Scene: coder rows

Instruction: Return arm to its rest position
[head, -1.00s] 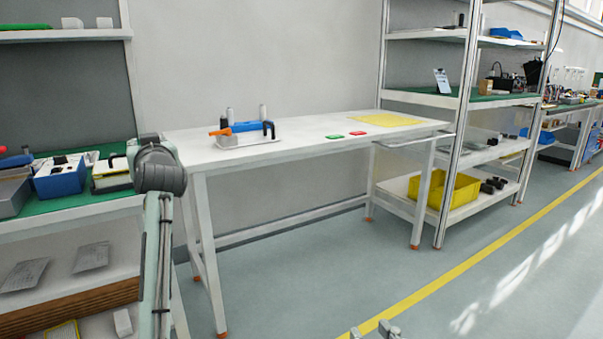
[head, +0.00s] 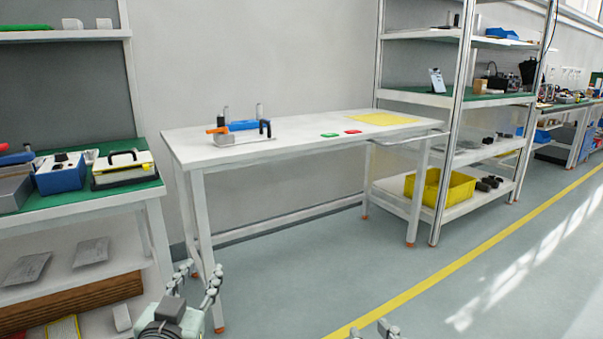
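My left gripper (head: 199,270) is low in the head view, in front of the white table's near left leg. Its two fingers point up and stand apart with nothing between them, so it is open and empty. My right gripper (head: 372,329) shows only its fingertips at the bottom edge, right of the middle. The tips are apart and nothing shows between them; the rest of it is out of the picture.
A cluttered green-topped bench (head: 90,201) is at left, shelving (head: 443,100) at right. The floor between is clear.

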